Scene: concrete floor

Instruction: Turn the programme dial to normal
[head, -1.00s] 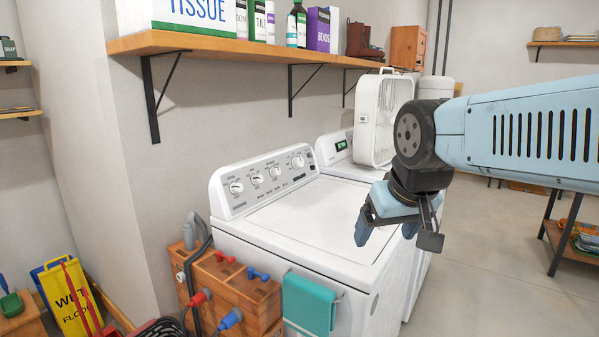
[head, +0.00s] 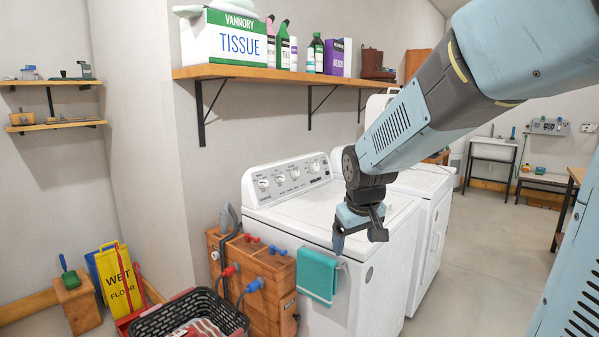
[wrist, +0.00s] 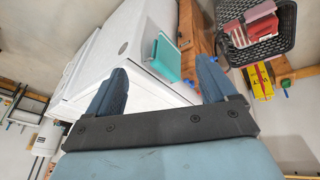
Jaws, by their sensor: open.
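The white washer (head: 365,215) stands against the wall, with its control panel (head: 290,179) at the back of its top. Several round dials sit in a row on the panel, including a left one (head: 263,183) and a right one (head: 314,165). Their labels and pointers are too small to read, so I cannot tell which is the programme dial or its setting. My gripper (head: 359,236) is open and empty, pointing down near the washer's front edge, well apart from the panel. The wrist view shows both fingers spread (wrist: 162,88); no dial shows there.
A wall shelf (head: 270,75) with boxes and bottles overhangs the panel. A teal towel (head: 318,275) hangs on the washer front. A wooden cabinet (head: 270,278) and a black basket (head: 222,303) stand front left.

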